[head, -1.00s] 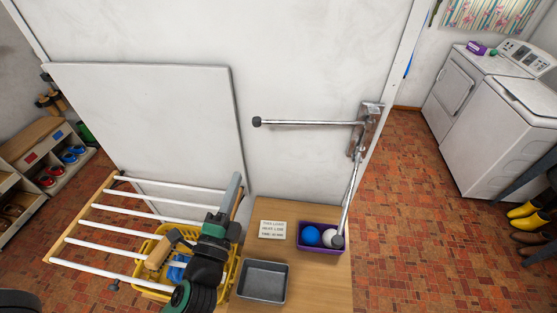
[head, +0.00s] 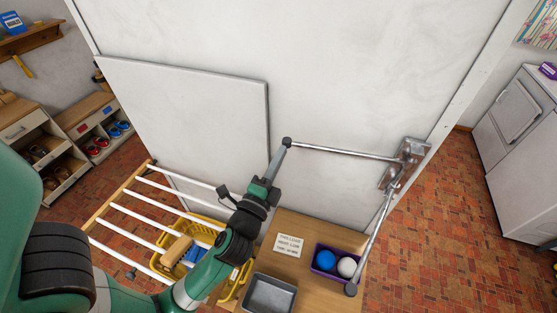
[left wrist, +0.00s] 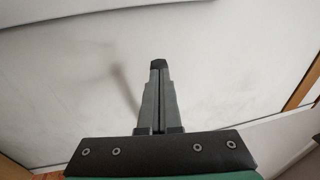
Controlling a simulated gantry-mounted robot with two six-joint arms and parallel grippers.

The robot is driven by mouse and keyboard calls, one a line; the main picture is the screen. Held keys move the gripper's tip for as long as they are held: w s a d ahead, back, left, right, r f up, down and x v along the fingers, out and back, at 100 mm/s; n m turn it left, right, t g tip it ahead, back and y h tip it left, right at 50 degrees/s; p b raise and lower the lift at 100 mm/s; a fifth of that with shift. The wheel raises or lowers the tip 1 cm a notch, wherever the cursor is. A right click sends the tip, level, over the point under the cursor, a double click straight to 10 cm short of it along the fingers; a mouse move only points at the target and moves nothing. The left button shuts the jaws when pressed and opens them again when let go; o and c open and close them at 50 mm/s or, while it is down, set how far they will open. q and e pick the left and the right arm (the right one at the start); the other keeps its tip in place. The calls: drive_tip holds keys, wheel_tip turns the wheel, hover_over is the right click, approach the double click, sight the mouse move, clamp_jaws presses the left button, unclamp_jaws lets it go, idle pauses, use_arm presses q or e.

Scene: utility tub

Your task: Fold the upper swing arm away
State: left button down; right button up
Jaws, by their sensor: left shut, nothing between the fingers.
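The upper swing arm (head: 345,152) is a metal bar on a wall bracket (head: 405,165). It reaches left from the bracket to a dark round end cap (head: 287,142). My left gripper (head: 284,149) is shut and empty, its fingertips at or just beside that cap; I cannot tell whether they touch. In the left wrist view the closed grey fingers (left wrist: 158,95) point at the white panel, with a dark tip at their end that I cannot tell from the cap. A lower swing arm (head: 371,240) hangs down from the same bracket. My right gripper is out of view.
A wooden top below holds a purple bin (head: 318,268) with a blue and a white ball, a printed card (head: 288,245) and a grey tray (head: 268,293). A white-barred rack (head: 150,212) and yellow basket (head: 206,232) are at left. The wall around the bar is clear.

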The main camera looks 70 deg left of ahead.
use_arm(q)
drive_tip(key=shift+w+a, duration=0.1)
drive_tip(key=shift+a, duration=0.1)
drive_tip(key=w+a+p, duration=0.1)
drive_tip(key=w+a, duration=0.1)
drive_tip(key=a, duration=0.1)
drive_tip(key=shift+a+r+p, duration=0.15)
drive_tip(key=shift+a+p, duration=0.05)
drive_tip(key=shift+p, duration=0.15)
drive_tip(key=shift+a+f, duration=0.2)
drive_tip(key=shift+f, duration=0.15)
drive_tip(key=shift+f, duration=0.1)
drive_tip(key=shift+s+d, duration=0.1)
